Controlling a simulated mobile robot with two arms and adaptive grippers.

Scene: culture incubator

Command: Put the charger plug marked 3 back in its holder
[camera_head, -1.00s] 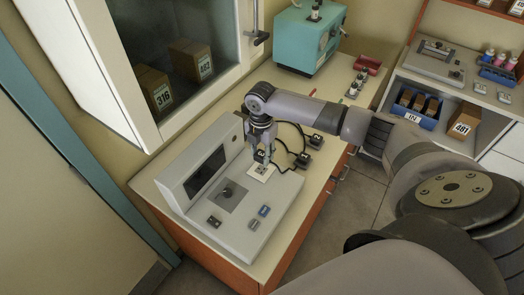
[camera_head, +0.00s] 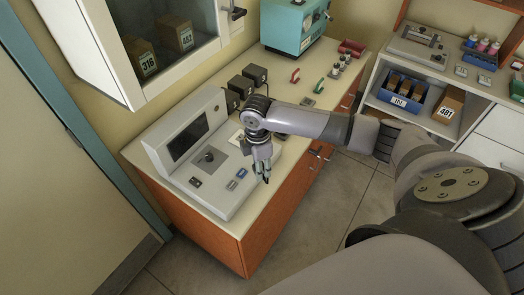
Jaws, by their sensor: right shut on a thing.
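My right gripper (camera_head: 262,172) points down over the front edge of the counter, to the right of the grey panel device (camera_head: 218,188). It is shut on a small dark thing that looks like the charger plug; its marking cannot be read from here. A white plate (camera_head: 237,138) lies on the counter left of the gripper, partly hidden by it. Several black boxes (camera_head: 256,74) stand in a row along the wall behind; I cannot tell whether one is the plug's holder. The other plugs are not visible. My left gripper is not in view.
The counter (camera_head: 285,112) is partly covered by my right arm. Red (camera_head: 295,76) and green (camera_head: 319,86) handle-like items and small bottles (camera_head: 339,66) lie farther back, near a teal machine (camera_head: 292,25). A glass-fronted cabinet (camera_head: 112,60) overhangs at the left.

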